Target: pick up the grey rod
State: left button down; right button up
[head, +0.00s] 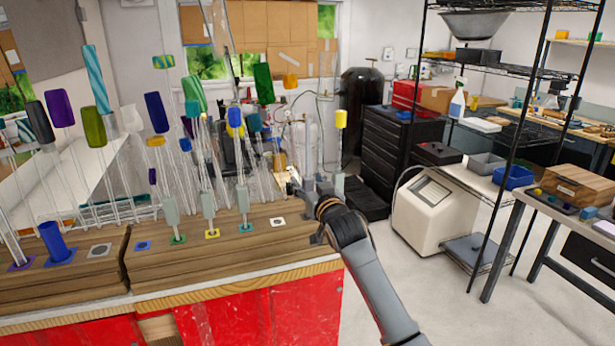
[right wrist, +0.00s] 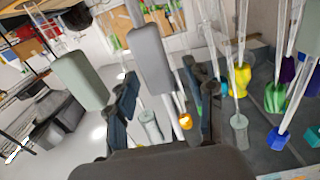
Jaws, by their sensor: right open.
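My right gripper (head: 296,182) reaches in over the right end of the wooden bench among the upright rods. In the right wrist view its two dark fingers (right wrist: 165,98) are open. A plain grey rod end (right wrist: 152,58) with a clear glass stem shows between and beyond them, with no visible grip on it. A grey-green rod end (right wrist: 80,80) is left of the fingers, and a smaller grey end (right wrist: 150,126) is lower down. In the head view grey-green ends stand over coloured squares, one at the bench's middle (head: 209,205). I cannot match the grey rod between the views. My left gripper is not visible.
Many glass rods with coloured ends crowd the bench (head: 225,262), including a green one (head: 264,83) and a yellow one (head: 341,118). A blue cup-like piece (head: 54,242) stands at left. A wire shelf and a white machine (head: 425,212) stand to the right.

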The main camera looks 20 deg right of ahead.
jog(key=shift+w, duration=0.5)
jog(key=shift+c, duration=0.4)
grip_shut()
